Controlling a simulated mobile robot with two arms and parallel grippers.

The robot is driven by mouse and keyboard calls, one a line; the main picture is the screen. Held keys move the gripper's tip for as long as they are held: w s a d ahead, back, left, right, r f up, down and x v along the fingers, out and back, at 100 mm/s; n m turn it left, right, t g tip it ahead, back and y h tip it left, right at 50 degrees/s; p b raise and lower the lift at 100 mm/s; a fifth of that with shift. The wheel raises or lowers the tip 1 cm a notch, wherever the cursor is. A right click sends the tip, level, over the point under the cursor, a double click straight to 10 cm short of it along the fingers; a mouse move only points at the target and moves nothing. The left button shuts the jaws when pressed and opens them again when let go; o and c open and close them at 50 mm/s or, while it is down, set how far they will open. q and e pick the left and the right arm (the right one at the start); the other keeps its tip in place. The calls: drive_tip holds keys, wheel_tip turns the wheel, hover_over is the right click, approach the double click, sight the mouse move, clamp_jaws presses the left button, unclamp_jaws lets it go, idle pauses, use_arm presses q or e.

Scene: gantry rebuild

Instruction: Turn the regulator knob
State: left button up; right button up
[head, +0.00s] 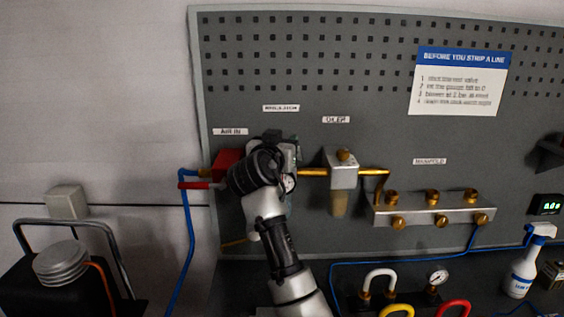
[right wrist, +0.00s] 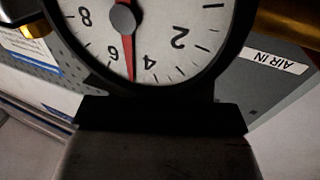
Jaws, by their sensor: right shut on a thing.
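The regulator (head: 290,153) is on the grey pegboard under a small label, mostly hidden behind my right arm in the head view. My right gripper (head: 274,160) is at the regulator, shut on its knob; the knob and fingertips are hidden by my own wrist. The regulator's round white gauge (right wrist: 178,40) fills the top of the right wrist view, upside down, its red needle between 4 and 6. A sliver of the gauge shows beside my wrist in the head view (head: 289,183). My left gripper is not in view.
The red air-in valve (head: 226,162) is just left of my wrist, with a blue hose (head: 187,240) hanging down. The oiler (head: 342,170) and manifold (head: 432,208) are to the right. A spray bottle (head: 525,265) and a small gauge (head: 438,277) stand below right.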

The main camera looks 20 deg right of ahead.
drive_tip(key=shift+m+g+h+b, duration=1.4)
drive_tip(key=shift+g+h, duration=0.1)
drive_tip(key=shift+h, duration=0.1)
drive_tip(key=o, duration=0.9)
